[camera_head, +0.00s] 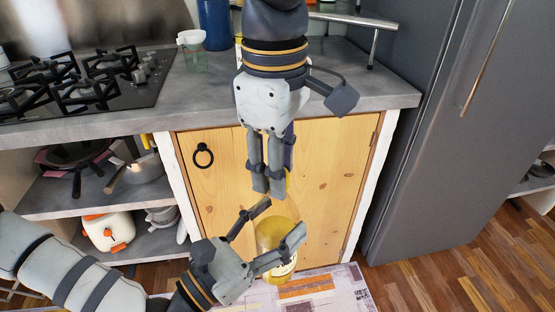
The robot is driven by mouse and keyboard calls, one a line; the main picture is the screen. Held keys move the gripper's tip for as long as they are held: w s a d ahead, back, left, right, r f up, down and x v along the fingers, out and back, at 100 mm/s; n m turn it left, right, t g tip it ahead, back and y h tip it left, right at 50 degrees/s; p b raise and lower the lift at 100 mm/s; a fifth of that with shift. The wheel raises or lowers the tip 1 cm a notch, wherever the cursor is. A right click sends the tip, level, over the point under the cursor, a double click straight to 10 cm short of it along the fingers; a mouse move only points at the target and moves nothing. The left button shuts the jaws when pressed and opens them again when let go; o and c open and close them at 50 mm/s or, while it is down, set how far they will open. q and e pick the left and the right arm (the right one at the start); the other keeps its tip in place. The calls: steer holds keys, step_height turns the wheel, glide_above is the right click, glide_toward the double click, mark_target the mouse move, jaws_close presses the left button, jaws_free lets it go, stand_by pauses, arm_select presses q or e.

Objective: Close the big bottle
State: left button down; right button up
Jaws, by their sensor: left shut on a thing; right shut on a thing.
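The big bottle (272,237) is see-through, with yellow contents and a pale label low on its side. It is in front of the wooden cabinet door, above the patterned mat. My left gripper (282,218) comes from the lower left and is shut around the bottle's body. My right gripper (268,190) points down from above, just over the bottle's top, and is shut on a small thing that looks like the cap. The fingers hide most of that thing and the bottle's neck. I cannot tell whether the cap touches the neck.
The grey counter (205,97) with a gas stove (95,80) runs behind. Open shelves with pans are at left. A grey fridge (425,140) stands at right.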

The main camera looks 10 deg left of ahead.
steer(key=m, duration=0.9)
steer(key=shift+s+a, duration=0.1)
steer(key=m, duration=0.4)
steer(key=o, duration=0.7)
steer(key=shift+c, duration=0.2)
steer(key=shift+a+r, duration=0.1)
steer(key=shift+r, duration=2.25)
steer(key=shift+c, duration=0.3)
